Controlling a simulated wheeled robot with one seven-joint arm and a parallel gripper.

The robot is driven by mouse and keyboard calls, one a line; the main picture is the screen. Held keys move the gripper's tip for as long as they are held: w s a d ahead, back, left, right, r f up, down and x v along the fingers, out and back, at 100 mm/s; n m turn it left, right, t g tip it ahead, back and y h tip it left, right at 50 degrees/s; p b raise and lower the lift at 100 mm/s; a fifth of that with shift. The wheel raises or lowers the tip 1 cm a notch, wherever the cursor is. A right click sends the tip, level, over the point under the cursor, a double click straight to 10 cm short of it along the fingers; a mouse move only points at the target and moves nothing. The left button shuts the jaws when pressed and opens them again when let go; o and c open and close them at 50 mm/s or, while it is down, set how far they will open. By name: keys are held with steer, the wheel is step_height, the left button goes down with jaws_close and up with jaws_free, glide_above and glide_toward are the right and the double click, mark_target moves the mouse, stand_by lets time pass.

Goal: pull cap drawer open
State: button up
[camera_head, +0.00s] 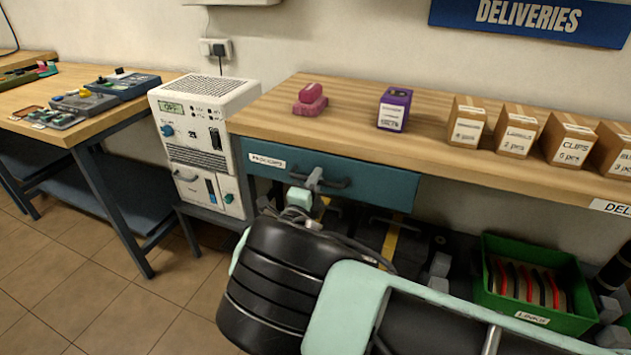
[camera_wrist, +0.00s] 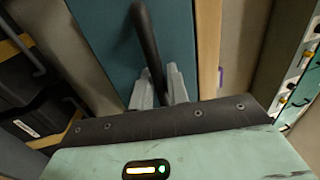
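The teal drawer (camera_head: 371,189) sits under the wooden bench top, its front about flush with the bench edge. It carries a small white label (camera_head: 267,161) at its left, too small to read surely. Its dark bar handle (camera_head: 339,183) is partly hidden by my gripper (camera_head: 314,179). In the wrist view, the handle (camera_wrist: 148,42) runs between the two grey fingers of my gripper (camera_wrist: 160,85), which are close together on either side of it. The drawer's teal front (camera_wrist: 110,45) fills the space behind.
The bench top (camera_head: 352,100) holds a pink object (camera_head: 310,101), a purple box (camera_head: 394,110) and several cardboard boxes (camera_head: 467,122). A white power unit (camera_head: 205,135) stands close left of the drawer. A green crate (camera_head: 535,318) is low at right.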

jaws_close()
steer(key=shift+s, duration=0.1)
